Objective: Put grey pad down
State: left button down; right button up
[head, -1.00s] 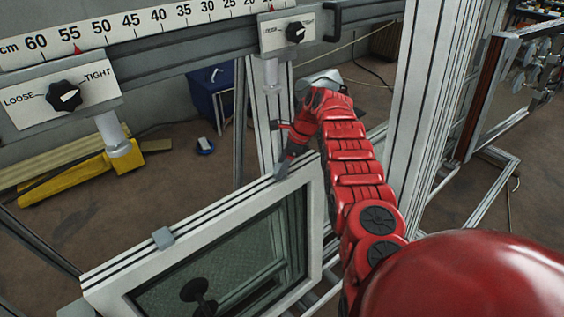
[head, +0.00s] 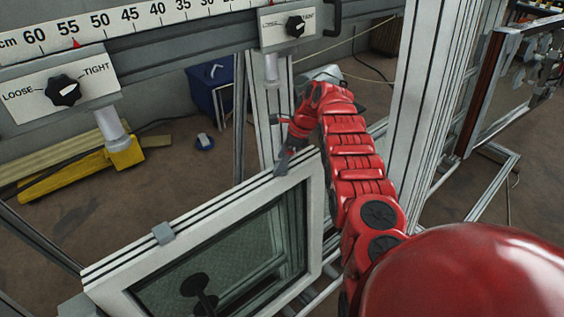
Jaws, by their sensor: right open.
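A small grey pad (head: 281,168) sits on the top edge of the white window frame (head: 225,207), near its right corner. My right gripper (head: 284,155) is open and points down right at this pad. The fingertips are small and dark here, so I cannot tell whether they still touch the pad. A second grey pad (head: 163,233) sits on the same top edge, further left, with nothing near it. My left gripper is not in view.
A scale beam (head: 190,52) with two clamp knobs (head: 63,90) (head: 295,26) crosses above the frame. A metal post (head: 425,100) stands right of my right arm. A yellow bar (head: 75,178) and a blue box (head: 210,90) are on the floor behind.

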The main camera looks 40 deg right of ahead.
jog(key=v, duration=1.2)
jog(key=shift+f, duration=0.15)
jog(key=shift+s, duration=0.1)
